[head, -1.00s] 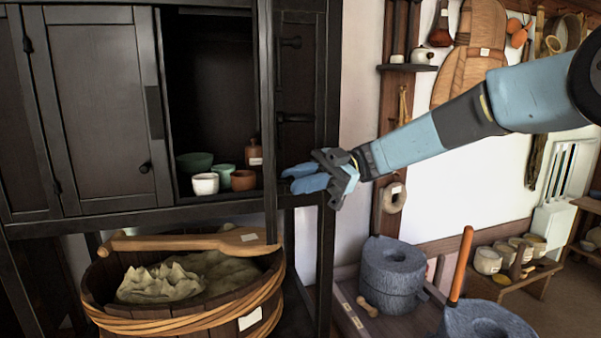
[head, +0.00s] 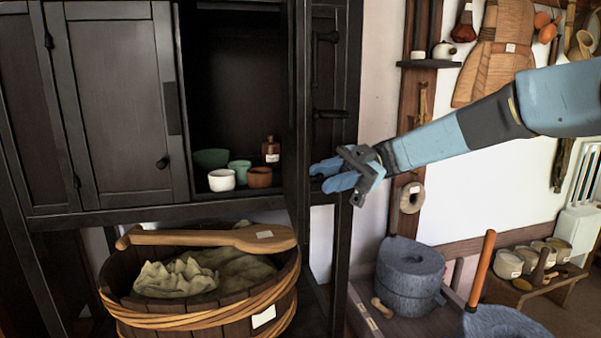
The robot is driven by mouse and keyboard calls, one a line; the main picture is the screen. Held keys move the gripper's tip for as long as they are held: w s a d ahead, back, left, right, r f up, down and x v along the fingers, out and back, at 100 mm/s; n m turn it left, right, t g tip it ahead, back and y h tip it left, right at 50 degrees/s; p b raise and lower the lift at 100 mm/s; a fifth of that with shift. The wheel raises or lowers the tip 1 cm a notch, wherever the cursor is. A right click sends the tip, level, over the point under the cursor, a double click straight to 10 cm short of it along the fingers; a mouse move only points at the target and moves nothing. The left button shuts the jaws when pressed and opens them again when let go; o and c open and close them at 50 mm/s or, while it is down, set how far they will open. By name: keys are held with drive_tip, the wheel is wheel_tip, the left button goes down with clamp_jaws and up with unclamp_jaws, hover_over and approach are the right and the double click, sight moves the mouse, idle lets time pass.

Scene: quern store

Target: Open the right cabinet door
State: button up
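The dark wooden cabinet (head: 110,208) fills the left side of the head view. Its right door (head: 300,100) stands open, swung outward and seen almost edge-on, so the compartment behind it shows. The left door (head: 115,110) is shut, with a small round knob (head: 162,163). My gripper (head: 326,175) is just right of the open door's edge, at the height of the cabinet floor, with its blue fingers pointing left. I cannot tell whether it touches the door, or whether the fingers are apart. The right door's knob cannot be made out.
Inside stand a white cup (head: 221,180), green and brown cups, a bowl and a bottle (head: 270,150). A wooden tub (head: 200,305) with cloth and a paddle (head: 210,238) stands below in front. A stone quern (head: 408,275) is at lower right.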

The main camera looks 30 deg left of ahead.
drive_tip(key=shift+w, duration=0.1)
drive_tip(key=v, duration=1.3)
drive_tip(key=shift+w+d, duration=0.25)
drive_tip(key=shift+w, duration=0.1)
drive_tip(key=shift+a, duration=0.1)
